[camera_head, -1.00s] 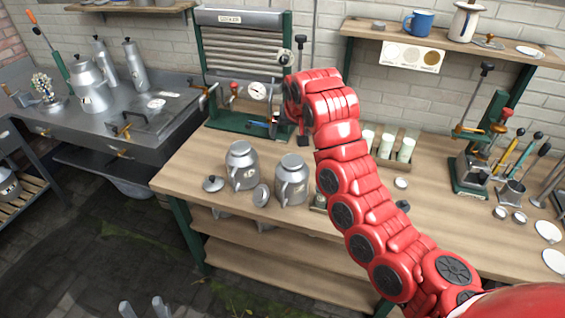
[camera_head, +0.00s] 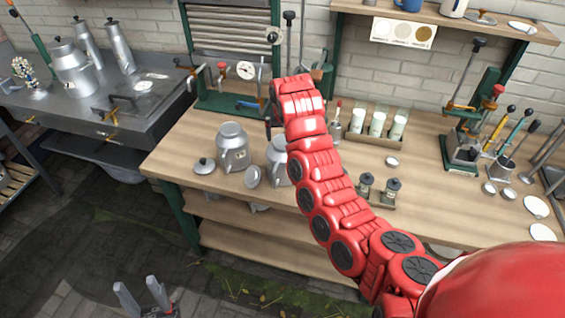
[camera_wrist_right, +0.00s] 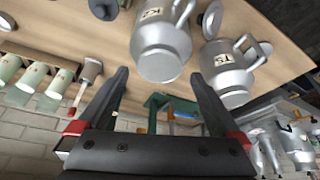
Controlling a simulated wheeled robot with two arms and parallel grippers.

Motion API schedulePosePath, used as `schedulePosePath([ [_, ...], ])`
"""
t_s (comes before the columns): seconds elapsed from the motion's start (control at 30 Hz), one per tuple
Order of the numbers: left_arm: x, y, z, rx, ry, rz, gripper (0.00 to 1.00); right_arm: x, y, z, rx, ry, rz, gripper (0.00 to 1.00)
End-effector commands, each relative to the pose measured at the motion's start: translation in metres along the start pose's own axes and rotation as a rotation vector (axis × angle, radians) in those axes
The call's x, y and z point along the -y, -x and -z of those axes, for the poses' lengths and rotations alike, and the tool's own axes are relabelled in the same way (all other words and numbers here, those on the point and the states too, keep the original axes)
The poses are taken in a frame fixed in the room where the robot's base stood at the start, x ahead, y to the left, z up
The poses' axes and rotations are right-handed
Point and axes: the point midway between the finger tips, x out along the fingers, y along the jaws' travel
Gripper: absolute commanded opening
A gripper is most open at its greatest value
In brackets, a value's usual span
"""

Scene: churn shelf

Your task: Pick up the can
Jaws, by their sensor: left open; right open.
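Two grey metal cans with handles stand upright on the wooden bench. In the head view one can (camera_head: 233,147) is fully seen, and the other can (camera_head: 277,160) is partly hidden behind my right arm. In the right wrist view the can labelled K2 (camera_wrist_right: 161,45) shows beyond and between the fingertips, and the can labelled T5 (camera_wrist_right: 229,72) is to its right. My right gripper (camera_wrist_right: 159,75) is open and empty, apart from both cans; my arm mostly hides it in the head view. My left gripper (camera_head: 138,291) is open and empty, low over the floor.
Loose lids (camera_head: 204,166) lie beside the cans. A rack of pale green cups (camera_head: 377,125) and two small dark-topped jars (camera_head: 365,186) stand right of my arm. A green-framed machine (camera_head: 232,100) stands behind.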

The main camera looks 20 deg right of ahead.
Motion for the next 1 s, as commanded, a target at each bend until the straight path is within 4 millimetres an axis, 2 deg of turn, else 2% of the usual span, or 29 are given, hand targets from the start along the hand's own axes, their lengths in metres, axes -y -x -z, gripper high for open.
schedulePosePath([
  [0.17,0.000,-0.008,0.001,0.000,0.000,0.000,0.50,0.000,-0.007,0.002,-0.001,0.001,0.001,1.00],
  [0.37,0.001,-0.028,0.005,0.000,0.000,0.000,0.50,0.000,-0.028,0.004,0.001,0.001,0.000,1.00],
  [0.6,0.002,-0.034,0.006,0.000,0.000,0.000,0.50,0.000,-0.052,0.003,0.000,0.002,0.000,1.00],
  [0.87,0.002,-0.034,0.006,0.000,0.000,0.000,0.50,0.000,-0.055,0.003,-0.005,0.000,0.002,1.00],
  [0.9,0.002,-0.034,0.006,0.000,0.000,0.000,0.50,0.000,-0.055,0.003,-0.004,0.000,0.002,0.98],
  [1.0,0.002,-0.034,0.006,0.000,0.000,0.000,0.50,0.000,-0.055,0.003,-0.004,0.001,0.002,0.80],
])
